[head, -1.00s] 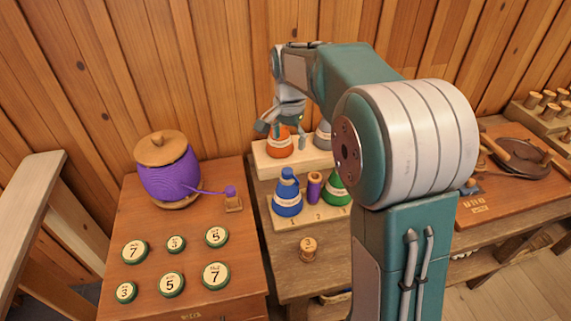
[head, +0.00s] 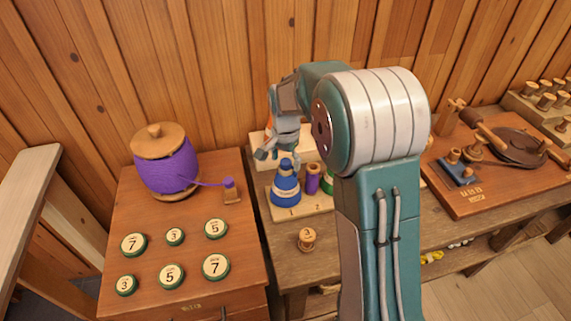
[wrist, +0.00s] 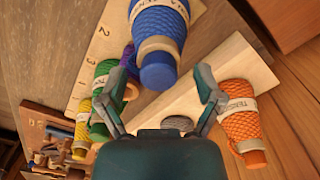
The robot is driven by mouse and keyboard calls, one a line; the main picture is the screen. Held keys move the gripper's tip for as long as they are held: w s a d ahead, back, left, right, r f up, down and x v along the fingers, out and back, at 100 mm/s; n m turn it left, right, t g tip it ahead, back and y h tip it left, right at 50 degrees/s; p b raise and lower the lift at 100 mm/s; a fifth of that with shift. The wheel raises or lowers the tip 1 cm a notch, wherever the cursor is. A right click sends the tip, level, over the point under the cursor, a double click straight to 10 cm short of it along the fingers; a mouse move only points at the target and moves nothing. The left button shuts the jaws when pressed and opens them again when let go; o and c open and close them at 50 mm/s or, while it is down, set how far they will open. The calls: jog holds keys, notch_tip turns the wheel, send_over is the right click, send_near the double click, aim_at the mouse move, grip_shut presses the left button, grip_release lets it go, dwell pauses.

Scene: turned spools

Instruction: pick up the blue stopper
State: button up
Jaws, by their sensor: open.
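The blue stopper (head: 286,163) tops the blue flask (head: 286,189), which stands upright at position 1 of a pale numbered board. In the wrist view the stopper (wrist: 158,72) points toward my gripper, with a pale collar between it and the blue netted flask (wrist: 160,22). My gripper (head: 275,155) is just above the flask in the head view. In the wrist view its two fingers (wrist: 163,82) are spread wide, with the stopper's end between and just beyond the tips. Nothing is held; whether a finger touches the stopper I cannot tell.
A purple spool (head: 313,179) and a green flask (wrist: 105,95) stand beside the blue flask. An orange flask (wrist: 240,115) stands on another pale board near my right finger.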

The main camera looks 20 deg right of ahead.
jog(key=shift+a+f, duration=0.1)
jog(key=shift+f, duration=0.05)
jog(key=c, duration=0.8)
jog(key=shift+c, duration=0.2)
